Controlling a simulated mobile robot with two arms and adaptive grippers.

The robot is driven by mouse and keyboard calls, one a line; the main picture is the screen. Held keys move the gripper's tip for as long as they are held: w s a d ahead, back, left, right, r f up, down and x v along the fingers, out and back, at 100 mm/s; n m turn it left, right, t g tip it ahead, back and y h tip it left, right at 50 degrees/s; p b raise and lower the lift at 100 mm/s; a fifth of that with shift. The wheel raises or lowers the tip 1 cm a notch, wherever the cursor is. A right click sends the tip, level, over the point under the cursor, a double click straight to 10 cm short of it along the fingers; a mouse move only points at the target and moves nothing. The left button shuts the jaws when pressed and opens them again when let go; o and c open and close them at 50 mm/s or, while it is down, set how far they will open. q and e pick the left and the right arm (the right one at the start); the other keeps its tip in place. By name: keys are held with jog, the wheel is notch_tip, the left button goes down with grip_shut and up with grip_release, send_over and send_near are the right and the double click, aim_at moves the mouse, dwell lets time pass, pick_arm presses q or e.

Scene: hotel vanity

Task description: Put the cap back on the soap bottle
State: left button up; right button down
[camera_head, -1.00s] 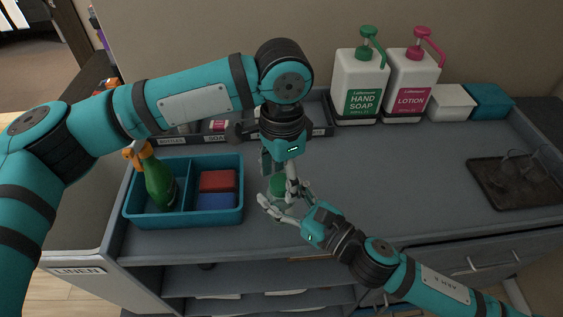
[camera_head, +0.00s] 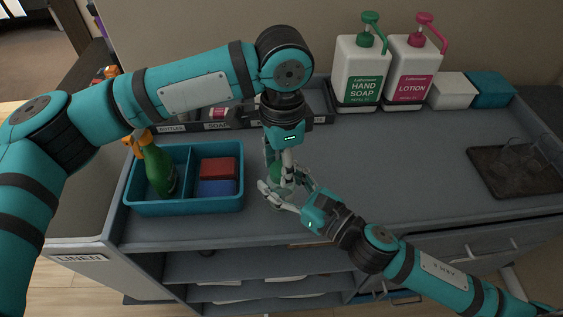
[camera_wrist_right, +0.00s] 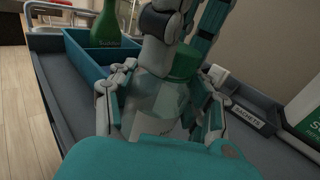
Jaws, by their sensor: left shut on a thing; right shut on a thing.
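The soap bottle (camera_wrist_right: 158,107) is clear with a pale label; it stands upright between the fingers of my right gripper (camera_head: 287,195), which is shut on it. In the head view, fingers hide most of the bottle. The green cap (camera_wrist_right: 186,64) is at the bottle's top, and it also shows in the head view (camera_head: 275,172). My left gripper (camera_head: 279,165) comes down from above and is shut on the cap. The cap is at or just over the neck; I cannot tell whether it is seated.
A blue divided caddy (camera_head: 186,209) at left holds a green spray bottle (camera_head: 158,170) and red and blue blocks. Large hand soap (camera_head: 360,75) and lotion (camera_head: 412,75) dispensers stand at the back. A dark tray (camera_head: 515,171) is at right. The counter between is clear.

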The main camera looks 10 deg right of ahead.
pick_arm(q)
jog(key=o, duration=1.4)
jog(key=shift+c, duration=0.2)
jog(key=shift+r, duration=0.1)
notch_tip(320, 180, up, 12)
jog(key=shift+w+d, duration=0.1)
